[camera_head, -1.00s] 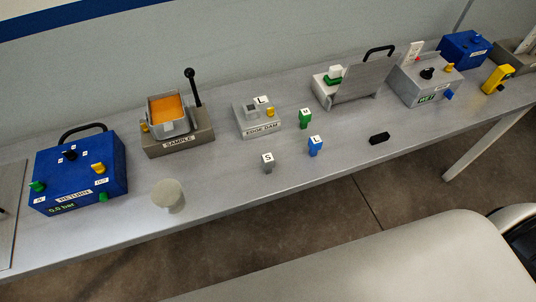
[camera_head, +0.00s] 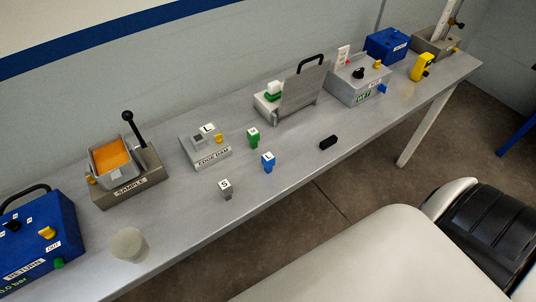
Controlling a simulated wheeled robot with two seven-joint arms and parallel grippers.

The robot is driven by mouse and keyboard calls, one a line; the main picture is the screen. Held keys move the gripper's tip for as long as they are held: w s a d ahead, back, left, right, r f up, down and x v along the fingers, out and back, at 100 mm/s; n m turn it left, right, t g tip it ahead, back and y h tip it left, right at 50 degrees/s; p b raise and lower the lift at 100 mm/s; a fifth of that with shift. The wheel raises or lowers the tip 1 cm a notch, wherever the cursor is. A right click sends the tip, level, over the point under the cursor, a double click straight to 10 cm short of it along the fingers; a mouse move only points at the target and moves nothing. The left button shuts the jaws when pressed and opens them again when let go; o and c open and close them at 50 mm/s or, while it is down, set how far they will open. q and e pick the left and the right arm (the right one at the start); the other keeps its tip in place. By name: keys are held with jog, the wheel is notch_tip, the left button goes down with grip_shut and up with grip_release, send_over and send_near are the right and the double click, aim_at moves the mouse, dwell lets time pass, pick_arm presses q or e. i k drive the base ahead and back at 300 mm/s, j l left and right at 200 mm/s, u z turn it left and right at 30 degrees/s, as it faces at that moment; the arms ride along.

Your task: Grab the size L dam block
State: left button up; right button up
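The size L dam block is a small blue block (camera_head: 268,165) with a white top marked L. It stands upright on the grey bench, near the front edge. A green block (camera_head: 253,140) with a white marked top stands just behind it to the left. A grey block marked S (camera_head: 226,192) stands in front of it to the left. The grey EDGE DAM fixture (camera_head: 212,158) is behind these blocks and bears a white tag marked L. Neither gripper shows in the head view.
A black piece (camera_head: 328,143) lies right of the blue block. Right are a hinged plate fixture (camera_head: 302,92), the WET box (camera_head: 350,85) and a yellow device (camera_head: 421,67).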

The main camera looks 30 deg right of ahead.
aim_at(268, 160)
jog(key=z, duration=1)
